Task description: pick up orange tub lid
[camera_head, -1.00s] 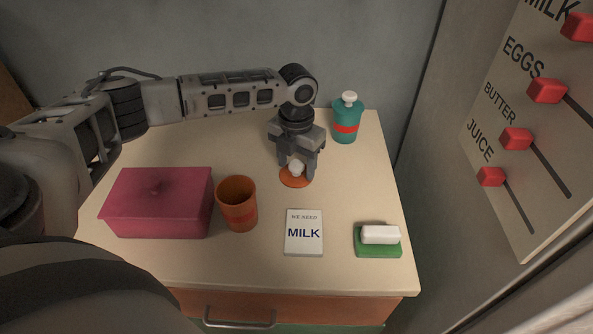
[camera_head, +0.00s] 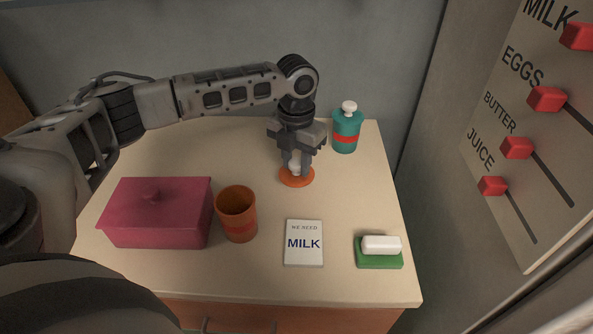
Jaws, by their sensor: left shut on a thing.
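The orange tub lid (camera_head: 297,181) is a flat orange disc with a white knob on top. It appears to lie on the counter, behind the milk note. My left gripper (camera_head: 297,170) points straight down over it, with its fingers shut on the white knob. The fingers hide most of the knob. An open orange tub (camera_head: 238,214) without a lid stands upright to the left and nearer. My right gripper is not in view.
A pink lidded box (camera_head: 158,216) stands at the left. A "MILK" note (camera_head: 304,243) and a green dish with a white bar (camera_head: 379,260) lie in front. A teal tub with lid (camera_head: 345,133) stands behind right. A slider board (camera_head: 528,130) is at the right.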

